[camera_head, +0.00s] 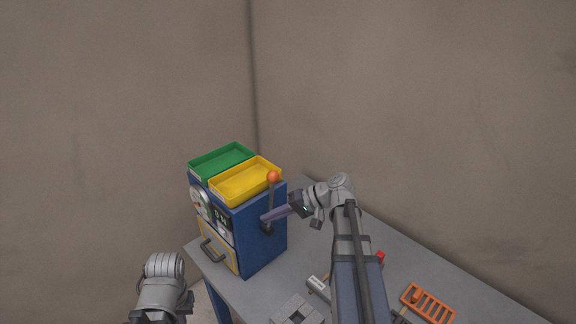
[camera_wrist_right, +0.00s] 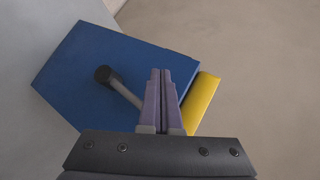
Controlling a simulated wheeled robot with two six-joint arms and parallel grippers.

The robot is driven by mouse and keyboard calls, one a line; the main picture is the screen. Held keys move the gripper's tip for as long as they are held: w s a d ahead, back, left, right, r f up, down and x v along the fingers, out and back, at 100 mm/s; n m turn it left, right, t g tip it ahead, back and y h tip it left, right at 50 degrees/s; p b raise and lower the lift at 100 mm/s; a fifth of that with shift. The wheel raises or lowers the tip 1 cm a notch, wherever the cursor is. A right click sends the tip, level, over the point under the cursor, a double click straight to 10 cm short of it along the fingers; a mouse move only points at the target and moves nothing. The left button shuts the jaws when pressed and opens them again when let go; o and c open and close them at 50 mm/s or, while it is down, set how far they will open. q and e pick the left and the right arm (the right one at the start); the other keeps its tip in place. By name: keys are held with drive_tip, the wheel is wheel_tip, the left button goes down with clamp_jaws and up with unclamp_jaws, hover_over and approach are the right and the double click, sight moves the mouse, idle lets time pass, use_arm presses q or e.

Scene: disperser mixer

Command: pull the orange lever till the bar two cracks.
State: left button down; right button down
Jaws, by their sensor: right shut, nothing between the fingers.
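The lever (camera_head: 270,200) has an orange ball knob (camera_head: 273,176) and a thin dark rod, and stands nearly upright on the side of the blue machine (camera_head: 262,240). In the wrist view its black pivot (camera_wrist_right: 102,74) and part of the rod show; the knob is hidden there. My right gripper (camera_head: 266,218) is shut and empty, its purple fingers (camera_wrist_right: 160,80) together beside the rod; I cannot tell whether they touch it. My left gripper (camera_head: 162,310) is at the bottom edge, away from the machine, its fingers not clear. I cannot make out any bar.
A green tray (camera_head: 221,160) and a yellow tray (camera_head: 245,183) sit on the machine. Its front has a gauge (camera_head: 200,202) and a dark handle (camera_head: 212,251). On the grey table (camera_head: 260,292) are an orange rack (camera_head: 428,303), a grey block (camera_head: 297,310) and a red item (camera_head: 380,257).

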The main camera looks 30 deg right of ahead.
drive_tip(key=d+r+m+t+p, duration=0.1)
drive_tip(key=d+r+t, duration=0.2)
drive_tip(key=d+r, duration=0.3)
drive_tip(key=d+r+m+t+y+p, duration=0.1)
drive_tip(key=d+r+t, duration=0.3)
drive_tip(key=d, duration=0.8)
wheel_tip(320, 180, up, 2)
drive_tip(key=shift+s+r+m, duration=0.1)
drive_tip(key=shift+s+m, duration=0.15)
drive_tip(key=shift+m, duration=0.35)
drive_tip(key=shift+w, duration=0.1)
drive_tip(key=w+a+f+b, duration=0.1)
drive_tip(key=w+a, duration=0.4)
drive_tip(key=a, duration=0.5)
drive_tip(key=shift+f, duration=0.4)
drive_tip(key=shift+w, duration=0.2)
